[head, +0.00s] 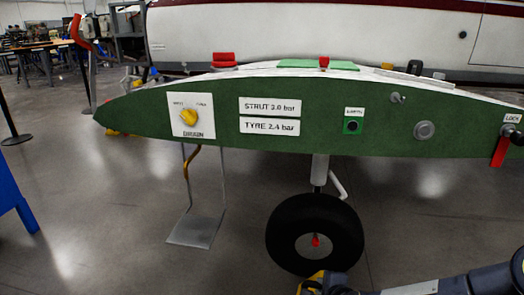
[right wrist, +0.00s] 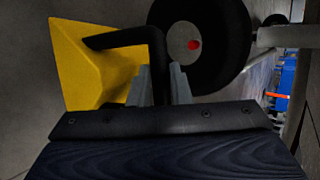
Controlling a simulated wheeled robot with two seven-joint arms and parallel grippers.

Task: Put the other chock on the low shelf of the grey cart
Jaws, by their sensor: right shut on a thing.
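A yellow chock (right wrist: 90,65) with a black bar handle (right wrist: 125,38) fills the left of the right wrist view. My right gripper (right wrist: 160,85) is shut on the handle. In the head view a bit of the yellow chock (head: 312,281) shows at the bottom edge, just below the black tyre (head: 315,262). My right arm comes in from the lower right and hides part of it. I cannot tell whether the chock touches the floor. The grey cart and its low shelf are not recognisable in either view. My left gripper is not in view.
The wheel stands under a green panel (head: 350,128) with a yellow knob (head: 190,117) and a red tag (head: 500,152). A grey step plate (head: 196,231) hangs left of the wheel. A blue object (head: 12,195) stands at the left edge. Floor between is clear.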

